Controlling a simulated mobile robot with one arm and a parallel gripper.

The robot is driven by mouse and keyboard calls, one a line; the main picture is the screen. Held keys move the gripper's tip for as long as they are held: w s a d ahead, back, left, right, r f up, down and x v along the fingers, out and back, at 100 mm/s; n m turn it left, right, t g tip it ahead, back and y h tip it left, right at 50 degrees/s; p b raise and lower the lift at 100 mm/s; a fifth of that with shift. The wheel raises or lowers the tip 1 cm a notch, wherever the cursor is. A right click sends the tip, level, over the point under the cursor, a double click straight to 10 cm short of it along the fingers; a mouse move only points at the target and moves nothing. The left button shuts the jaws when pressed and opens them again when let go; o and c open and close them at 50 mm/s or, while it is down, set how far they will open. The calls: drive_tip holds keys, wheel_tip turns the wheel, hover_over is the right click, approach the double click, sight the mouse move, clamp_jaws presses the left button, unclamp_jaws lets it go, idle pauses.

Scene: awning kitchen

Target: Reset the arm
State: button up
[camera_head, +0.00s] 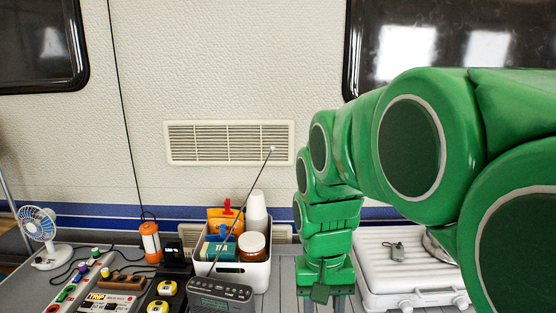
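My green arm reaches in from the right edge and bends down near the middle of the view. My gripper (325,297) hangs at its end, pointing down at the bottom edge of the picture. Its fingertips are cut off by the frame, so I cannot see whether it is open or holds anything. It is between the white storage bin (240,275) on the left and a white camp stove (400,265) on the right.
The bin holds a jar (251,246), white cups (257,213) and boxes. A radio (220,294) with a long raised antenna stands before it. An orange lantern (151,243), fan (38,236) and yellow tape measures (167,288) are left. A small grey-green object (396,251) lies on the stove.

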drive_tip(key=s+d+f, duration=0.2)
drive_tip(key=s+d, duration=0.1)
drive_tip(key=s, duration=0.5)
drive_tip(key=s+d+f, duration=0.2)
drive_tip(key=s+d, duration=0.2)
drive_tip(key=s, duration=0.4)
drive_tip(key=shift+s, duration=0.3)
